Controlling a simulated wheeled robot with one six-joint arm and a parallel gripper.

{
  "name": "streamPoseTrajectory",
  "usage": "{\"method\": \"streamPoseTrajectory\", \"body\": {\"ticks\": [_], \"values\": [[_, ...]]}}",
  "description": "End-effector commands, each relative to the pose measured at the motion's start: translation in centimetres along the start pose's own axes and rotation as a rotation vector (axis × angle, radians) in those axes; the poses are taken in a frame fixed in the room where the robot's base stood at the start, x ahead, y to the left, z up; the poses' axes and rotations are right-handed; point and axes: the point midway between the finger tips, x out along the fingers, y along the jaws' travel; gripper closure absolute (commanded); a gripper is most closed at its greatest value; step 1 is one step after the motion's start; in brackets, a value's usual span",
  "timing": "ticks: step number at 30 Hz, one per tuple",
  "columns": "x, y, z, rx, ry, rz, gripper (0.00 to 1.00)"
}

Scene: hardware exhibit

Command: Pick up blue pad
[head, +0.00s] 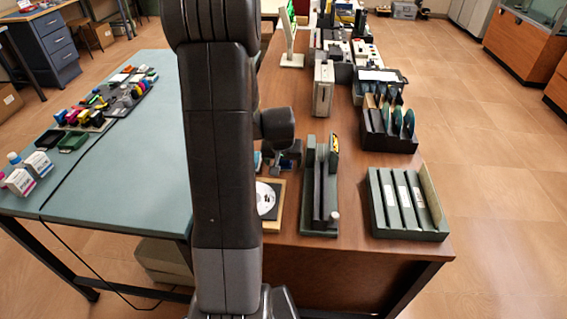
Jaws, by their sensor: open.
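My gripper (280,163) is small and dark in this view, below the round wrist joint, over the left part of the brown table. It is open, and I see nothing held in it. My own upright arm covers part of the area to its left. A small blue patch (258,161) shows between my arm and the gripper. It may be part of the blue pad, but too little of it shows to be sure. I cannot tell whether the gripper touches it.
The brown table (345,150) holds a disc on a wooden-edged base (267,200), a green stand (320,190), a slotted green tray (405,205) and a dark rack (388,125). A teal table (150,170) with inks and cartridges stands left. The floor (490,170) at right is clear.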

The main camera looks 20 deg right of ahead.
Motion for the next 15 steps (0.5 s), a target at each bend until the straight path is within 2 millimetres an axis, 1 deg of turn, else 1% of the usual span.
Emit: {"method": "streamPoseTrajectory", "body": {"ticks": [5,6,8,9,13,15], "values": [[0.02,0.01,-0.02,0.0,0.001,0.0,0.24],[0.02,0.01,-0.02,0.0,0.001,0.0,0.26],[0.01,0.01,-0.02,0.0,0.001,0.0,0.37],[0.01,0.01,-0.02,0.0,0.001,0.0,0.45],[0.0,0.01,-0.01,0.0,0.001,0.0,0.71],[-0.01,0.0,-0.02,0.0,0.001,0.0,0.72]]}}
